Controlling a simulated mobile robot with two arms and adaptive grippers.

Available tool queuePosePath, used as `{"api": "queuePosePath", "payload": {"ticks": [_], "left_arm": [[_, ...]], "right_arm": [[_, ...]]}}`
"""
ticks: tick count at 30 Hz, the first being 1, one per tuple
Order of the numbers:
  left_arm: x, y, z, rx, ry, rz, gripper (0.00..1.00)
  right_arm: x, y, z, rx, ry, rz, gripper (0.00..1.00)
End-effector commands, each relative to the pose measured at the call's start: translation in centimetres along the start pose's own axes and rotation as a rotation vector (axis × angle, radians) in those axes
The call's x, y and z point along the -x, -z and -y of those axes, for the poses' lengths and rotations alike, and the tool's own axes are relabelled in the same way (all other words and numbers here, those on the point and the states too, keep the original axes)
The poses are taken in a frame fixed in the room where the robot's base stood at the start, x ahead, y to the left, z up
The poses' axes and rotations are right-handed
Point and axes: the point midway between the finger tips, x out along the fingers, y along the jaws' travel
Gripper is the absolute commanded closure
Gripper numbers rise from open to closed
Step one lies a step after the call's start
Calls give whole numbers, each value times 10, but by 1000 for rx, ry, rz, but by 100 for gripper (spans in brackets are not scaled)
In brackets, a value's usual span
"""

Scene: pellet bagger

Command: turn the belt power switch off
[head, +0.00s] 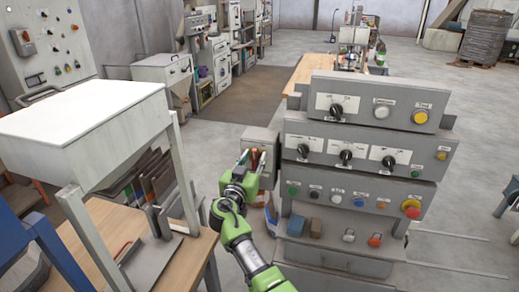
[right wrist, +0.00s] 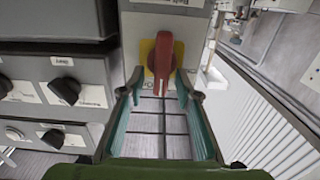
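The belt power switch is a red rotary handle (right wrist: 163,58) on a yellow plate, on a grey box at the side of the control console. In the right wrist view the handle stands about upright, and its label above is only partly visible. In the head view the switch box (head: 259,136) shows at the console's left side, with the handle partly hidden by my gripper. My right gripper (right wrist: 160,82) is open, its two fingers on either side of the handle with gaps to it. It also shows in the head view (head: 252,160). My left gripper is not in view.
A wooden table (head: 110,232) with a white-topped stand (head: 85,118) is at the left. Open floor lies behind the gripper.

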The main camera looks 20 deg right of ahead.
Motion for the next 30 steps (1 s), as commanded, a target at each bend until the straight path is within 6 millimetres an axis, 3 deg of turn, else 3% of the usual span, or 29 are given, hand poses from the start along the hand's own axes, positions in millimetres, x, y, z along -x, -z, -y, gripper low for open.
{"api": "queuePosePath", "payload": {"ticks": [11,14,15,23,30], "left_arm": [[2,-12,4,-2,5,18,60],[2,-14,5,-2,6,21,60],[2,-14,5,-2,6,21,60],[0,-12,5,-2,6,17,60],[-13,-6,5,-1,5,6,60]], "right_arm": [[2,0,2,1,0,0,69],[2,0,1,1,0,0,95],[2,0,1,1,1,0,100],[1,-1,1,7,0,0,100],[1,-4,3,82,1,-1,100]]}}
